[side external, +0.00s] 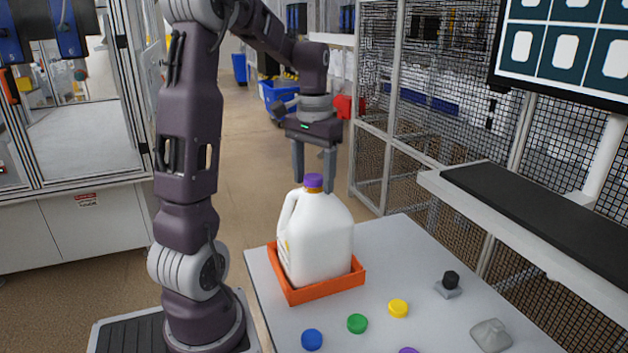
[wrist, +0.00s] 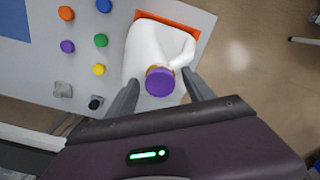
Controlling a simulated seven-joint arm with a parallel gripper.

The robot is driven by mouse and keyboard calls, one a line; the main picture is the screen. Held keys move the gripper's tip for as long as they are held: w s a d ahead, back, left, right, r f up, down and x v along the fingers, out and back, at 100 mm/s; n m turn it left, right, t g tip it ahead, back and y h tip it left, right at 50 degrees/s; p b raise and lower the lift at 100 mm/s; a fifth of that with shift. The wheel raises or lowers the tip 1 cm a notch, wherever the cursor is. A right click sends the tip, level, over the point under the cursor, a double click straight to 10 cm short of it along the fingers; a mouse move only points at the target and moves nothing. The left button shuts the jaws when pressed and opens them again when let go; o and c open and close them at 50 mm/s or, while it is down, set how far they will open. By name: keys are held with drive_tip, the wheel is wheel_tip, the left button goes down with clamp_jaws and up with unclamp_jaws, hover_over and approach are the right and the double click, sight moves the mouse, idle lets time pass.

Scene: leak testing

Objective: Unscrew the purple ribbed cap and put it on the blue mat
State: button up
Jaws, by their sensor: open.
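The purple ribbed cap (side external: 313,181) sits on the neck of a white jug (side external: 320,240), which stands upright in an orange tray (side external: 318,294) on the table. In the wrist view the cap (wrist: 160,81) shows between and just beyond my two fingers. My gripper (side external: 313,185) points down over the jug with its fingers spread, one on either side of the cap and apart from it. The blue mat (wrist: 14,20) shows at the upper left corner of the wrist view; it is out of frame in the side view.
Several loose caps lie on the table (side external: 268,300), among them blue (side external: 312,340), green (side external: 357,323) and yellow (side external: 398,308). Another purple cap (wrist: 67,46) lies there too. A small block with a black knob (side external: 450,281) and a grey piece (side external: 491,335) are at the right.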

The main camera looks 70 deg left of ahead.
drive_tip(key=m, duration=1)
clamp_jaws()
idle(1.2)
drive_tip(key=n, duration=0.4)
drive_tip(key=shift+c, duration=2.2)
unclamp_jaws()
drive_tip(key=shift+n, duration=0.8)
drive_tip(key=o, duration=0.4)
drive_tip(key=shift+o, duration=0.2)
